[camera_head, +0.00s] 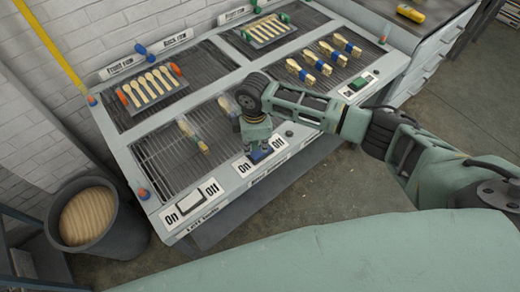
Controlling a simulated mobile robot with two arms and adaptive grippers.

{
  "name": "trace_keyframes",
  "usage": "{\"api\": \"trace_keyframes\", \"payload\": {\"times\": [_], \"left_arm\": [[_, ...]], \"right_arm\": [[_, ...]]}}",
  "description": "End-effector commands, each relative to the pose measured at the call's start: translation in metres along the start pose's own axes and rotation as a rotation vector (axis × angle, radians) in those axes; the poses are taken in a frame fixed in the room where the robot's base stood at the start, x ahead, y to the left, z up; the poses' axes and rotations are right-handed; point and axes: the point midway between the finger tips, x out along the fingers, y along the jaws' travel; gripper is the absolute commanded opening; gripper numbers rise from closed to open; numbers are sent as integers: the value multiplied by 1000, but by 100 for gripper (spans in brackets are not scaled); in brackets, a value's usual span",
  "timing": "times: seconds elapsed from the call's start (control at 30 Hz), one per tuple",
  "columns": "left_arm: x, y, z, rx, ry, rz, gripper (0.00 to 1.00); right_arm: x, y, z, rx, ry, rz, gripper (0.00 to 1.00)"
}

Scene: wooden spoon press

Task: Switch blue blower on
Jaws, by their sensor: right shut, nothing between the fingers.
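A blue rocker switch (264,154) sits on the front edge of the bench, between "On" and "Off" labels. Its lettering underneath is too small to read surely. My right gripper (257,147) points down right at this switch, with its fingers shut and empty. The fingers hide part of the switch, so I cannot tell whether they touch it or which way it is tipped. A blue nozzle-like piece (140,49) stands at the bench's back edge. My left gripper is not in view.
A white switch (189,203) lies to the left and another switch (358,84) to the right on the same front edge. Wooden spoons (153,85) lie on the grated bench panels. A dark bin (88,216) stands at the left. Floor in front is clear.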

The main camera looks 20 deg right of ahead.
Motion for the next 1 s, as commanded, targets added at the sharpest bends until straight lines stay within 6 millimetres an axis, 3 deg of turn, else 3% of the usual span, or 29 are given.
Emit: {"api": "trace_keyframes", "payload": {"times": [1.0], "left_arm": [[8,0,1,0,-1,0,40]], "right_arm": [[16,0,0,0,0,0,0]]}}
